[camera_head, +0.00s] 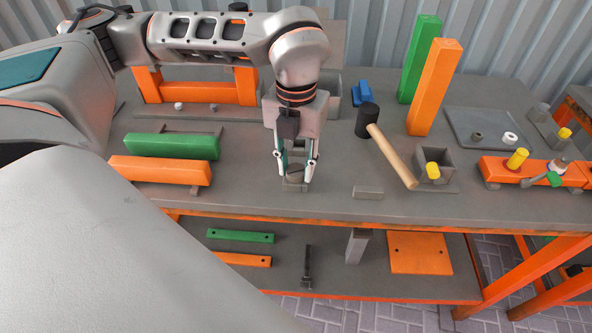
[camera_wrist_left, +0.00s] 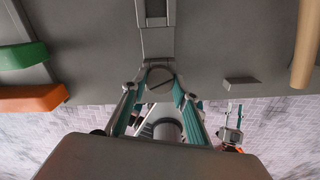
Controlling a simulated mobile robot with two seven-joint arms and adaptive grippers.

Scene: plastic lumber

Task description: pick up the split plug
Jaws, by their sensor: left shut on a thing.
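The split plug (camera_head: 295,171) is a small dark grey round piece. It sits between the fingertips of my left gripper (camera_head: 296,168), which points down and is shut on it. In the left wrist view the plug (camera_wrist_left: 160,76) shows a dark line across its round top, between the teal-and-grey fingers. A small grey block (camera_head: 294,187) shows right below the plug near the table's front edge. I cannot tell whether the plug touches it. What seems to be my right gripper (camera_wrist_left: 232,132) shows small in the left wrist view, in front of the table; its jaws are unclear.
A green beam (camera_head: 172,146) and an orange beam (camera_head: 160,170) lie to the left. Tall green (camera_head: 419,60) and orange (camera_head: 435,88) posts stand at the back right.

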